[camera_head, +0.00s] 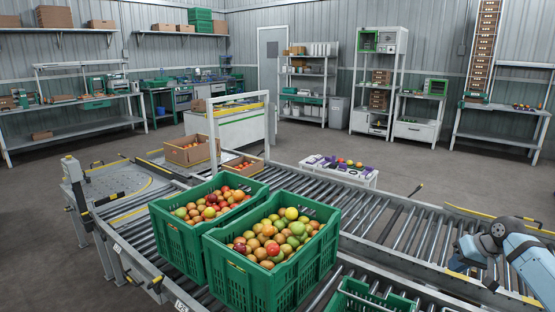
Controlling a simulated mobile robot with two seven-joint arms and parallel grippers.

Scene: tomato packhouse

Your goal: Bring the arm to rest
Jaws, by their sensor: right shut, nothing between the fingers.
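My right arm (528,262) comes in from the lower right, pale blue with a dark grey joint. My right gripper (459,262) shows small at the arm's left end, over the roller conveyor at the right. It is shut and holds nothing. Whether it touches the conveyor I cannot tell. My left arm and left gripper are not in view.
Two green crates of mixed tomatoes, one left (172,236) and one right (228,270), stand on the roller conveyor (385,222). A third green crate (345,300) is cut off at the bottom edge. Cardboard boxes (190,152) stand behind. Rollers left of my gripper are clear.

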